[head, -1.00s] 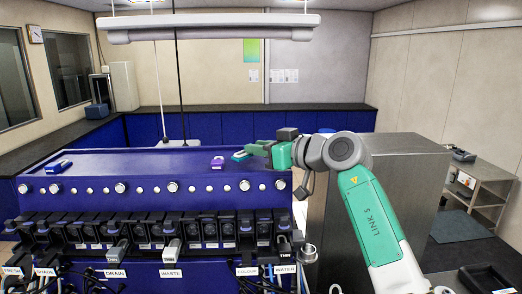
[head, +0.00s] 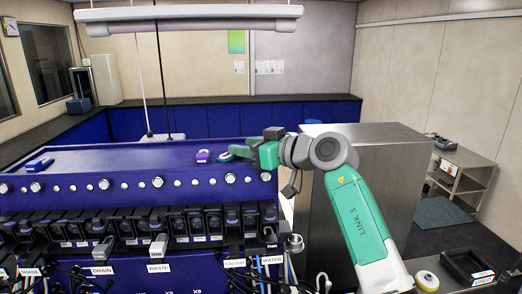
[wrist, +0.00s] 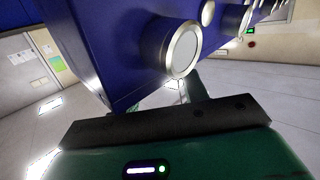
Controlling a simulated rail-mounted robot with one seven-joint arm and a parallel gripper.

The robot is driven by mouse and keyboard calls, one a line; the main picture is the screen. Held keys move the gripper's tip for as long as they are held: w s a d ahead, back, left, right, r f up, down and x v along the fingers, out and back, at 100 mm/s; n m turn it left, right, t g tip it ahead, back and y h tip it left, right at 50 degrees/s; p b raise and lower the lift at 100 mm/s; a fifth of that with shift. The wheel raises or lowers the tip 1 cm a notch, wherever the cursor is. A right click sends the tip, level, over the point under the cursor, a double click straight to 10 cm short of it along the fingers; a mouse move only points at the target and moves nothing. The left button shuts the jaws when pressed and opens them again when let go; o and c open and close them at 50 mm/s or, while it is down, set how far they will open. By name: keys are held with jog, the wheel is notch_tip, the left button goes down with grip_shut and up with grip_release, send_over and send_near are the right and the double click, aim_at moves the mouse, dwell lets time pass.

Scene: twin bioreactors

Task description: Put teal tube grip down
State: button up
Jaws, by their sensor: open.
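The teal tube grip (head: 225,157) lies on the flat blue top of the bioreactor console (head: 120,160), near its right end. My gripper (head: 240,151) is at the grip's right side, low over the console top, and partly overlaps it in the head view. The jaws are open. I cannot tell whether they touch the grip. In the wrist view, the green gripper body (wrist: 200,152) and a dark bar fill the bottom, and the teal grip does not show.
A purple tube grip (head: 203,156) lies just left of the teal one. A blue grip (head: 39,165) lies at the console's far left. A steel cabinet (head: 318,215) stands to the right. The console top between the purple and blue grips is clear. A round knob (wrist: 183,49) shows close by.

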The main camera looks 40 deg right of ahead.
jog(key=b+v, duration=0.3)
jog(key=v, duration=0.8)
jog(key=shift+s+f+b, duration=0.15)
jog(key=shift+f+b, duration=0.05)
jog(key=shift+b, duration=0.1)
jog(key=shift+d, duration=0.15)
